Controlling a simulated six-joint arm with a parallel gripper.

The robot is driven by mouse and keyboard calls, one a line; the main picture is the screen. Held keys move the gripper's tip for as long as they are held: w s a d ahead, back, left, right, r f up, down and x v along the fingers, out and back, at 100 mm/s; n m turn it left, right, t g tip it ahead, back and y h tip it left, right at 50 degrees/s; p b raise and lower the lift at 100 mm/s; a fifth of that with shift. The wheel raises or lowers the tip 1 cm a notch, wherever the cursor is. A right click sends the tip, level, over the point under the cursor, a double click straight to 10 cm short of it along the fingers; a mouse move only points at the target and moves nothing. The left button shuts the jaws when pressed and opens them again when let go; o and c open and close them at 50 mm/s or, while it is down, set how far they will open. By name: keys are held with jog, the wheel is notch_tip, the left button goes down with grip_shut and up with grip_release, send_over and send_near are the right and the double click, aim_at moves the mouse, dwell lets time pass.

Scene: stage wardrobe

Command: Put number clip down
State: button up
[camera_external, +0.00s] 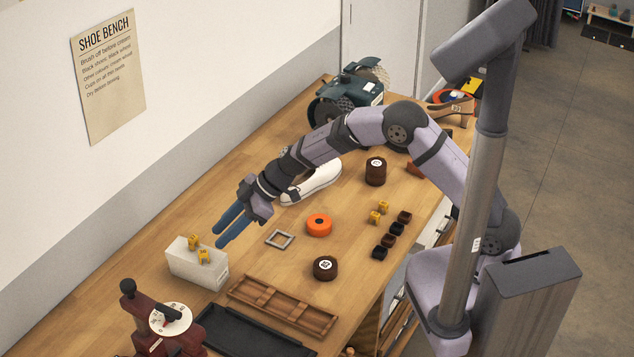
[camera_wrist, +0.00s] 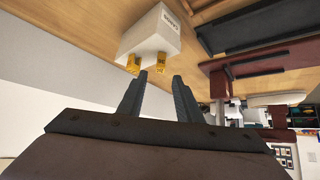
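Two yellow number clips, a left one (camera_external: 193,242) and a right one (camera_external: 204,257), sit on top of a white box (camera_external: 190,268). The wrist view shows yellow clips (camera_wrist: 133,64) against the white box (camera_wrist: 151,35), just beyond my fingertips. Two more yellow clips, one (camera_external: 383,207) behind the other (camera_external: 375,218), are on the bench beside small dark blocks.
A grey square frame (camera_external: 280,240), an orange roll (camera_external: 319,225), a brown tin (camera_external: 325,268) and a white shoe (camera_external: 318,182) lie on the wooden bench. A compartmented wooden tray (camera_external: 312,316), a black tray (camera_external: 226,335) and a red dial device (camera_external: 134,310) are at the front.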

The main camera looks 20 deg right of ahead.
jog(key=shift+v, duration=2.25)
jog(key=w+d+r+m+t+h, duration=0.1)
jog(key=w+d+r+m+t, duration=0.2)
jog(key=w+d, duration=0.5)
jog(key=w+d+r+m+t+h, duration=0.1)
jog(key=w+d+r+m+t, duration=0.2)
jog(key=w+d, duration=0.45)
jog(key=d+f+m+t+h, duration=0.25)
jog(key=d+m+h, duration=0.35)
jog(key=d, duration=1.7)
jog(key=s+d+f+m+g+h, duration=0.2)
jog(key=s+d+f+m+g, duration=0.15)
jog(key=s+d, duration=0.65)
jog(key=s+d+f+m+g, duration=0.1)
jog(key=s+g, duration=0.1)
jog(key=s, duration=0.5)
jog(key=s+f+m+g+y, duration=0.1)
jog(key=s+f+g, duration=0.1)
jog(key=s, duration=0.6)
jog(key=shift+s+d+f+g, duration=0.25)
jog(key=shift+d+g, duration=0.15)
jog(key=shift+g, duration=0.1)
